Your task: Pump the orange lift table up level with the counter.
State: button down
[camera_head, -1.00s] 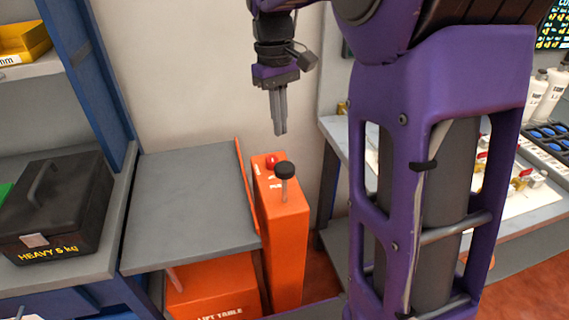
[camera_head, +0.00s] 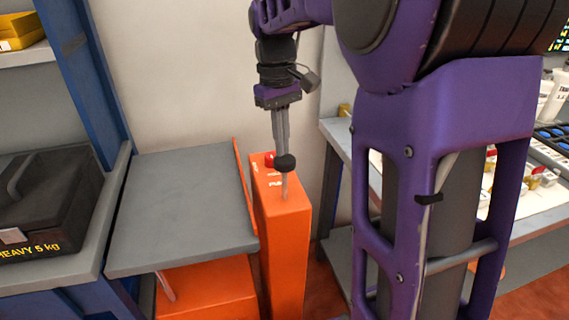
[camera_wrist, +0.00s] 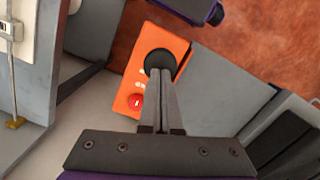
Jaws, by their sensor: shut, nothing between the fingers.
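The orange lift table (camera_head: 205,291) has a grey top plate (camera_head: 185,205) and an orange column (camera_head: 280,235) at its right. A pump rod with a black knob (camera_head: 285,162) stands up from the column top, with a red button (camera_head: 269,158) behind it. My gripper (camera_head: 281,150) points down with its fingers shut, its tips at the knob; whether they touch it I cannot tell. In the wrist view the tips (camera_wrist: 162,72) overlap the near edge of the black knob (camera_wrist: 159,61), and the red button (camera_wrist: 136,102) lies left of the fingers. Nothing is held.
At left, a shelf unit holds a black case (camera_head: 45,200) marked heavy on a grey shelf beside the lift plate. The plate is empty. At right, a workbench (camera_head: 340,140) carries bottles and fittings, partly hidden by my arm. A wall stands behind.

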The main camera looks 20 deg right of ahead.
notch_tip(320, 180, down, 7)
jog(key=b, duration=0.4)
jog(key=shift+f, duration=0.7)
jog(key=shift+w+a+r+p, duration=0.1)
jog(key=shift+w+r+p, duration=0.2)
jog(key=shift+p, duration=0.35)
jog(key=shift+w+a+r+p, duration=0.25)
jog(key=shift+w+p, duration=0.15)
jog(key=shift+p, duration=0.15)
jog(key=shift+w+a+r+p, duration=0.15)
jog(key=shift+w+r+p, duration=0.05)
jog(key=shift+w+p, duration=0.25)
jog(key=shift+w+a+f, duration=0.1)
jog(key=shift+w+f, duration=0.1)
jog(key=shift+w, duration=0.1)
notch_tip(320, 180, up, 17)
jog(key=w+p, duration=0.1)
jog(key=p, duration=0.3)
jog(key=shift+w+a+r, duration=0.2)
jog(key=shift+w+a, duration=0.05)
jog(key=shift+a, duration=0.05)
